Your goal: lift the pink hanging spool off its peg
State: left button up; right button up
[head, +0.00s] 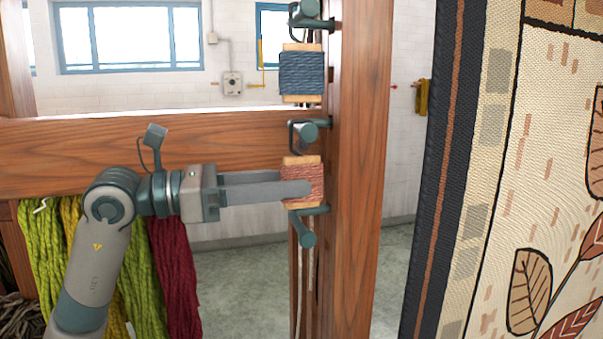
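The pink spool (302,170) has wooden ends and dusky pink yarn. It hangs upright beside the wooden post, below a grey-green peg (305,131) with a dark wire loop. My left gripper (292,187) reaches in level from the left. One finger crosses in front of the spool's lower middle, and the other goes behind its left side. The spool is between the fingers, but I cannot tell whether both touch it. The near finger hides part of the yarn. My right gripper is not in view.
A blue spool (302,73) hangs above, and another peg (308,230) sticks out just below the pink spool. The wooden post (358,150) stands close on the right, and a crossbeam (90,155) runs behind my arm. Green and maroon skeins (172,270) hang below it. A large tapestry (530,170) fills the right.

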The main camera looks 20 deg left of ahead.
aim_at(320, 181)
pick_arm(q)
jog(key=shift+p+x, duration=0.6)
jog(key=shift+x, duration=0.45)
jog(key=shift+w+d, duration=0.2)
jog(key=shift+d, duration=0.35)
grip_shut()
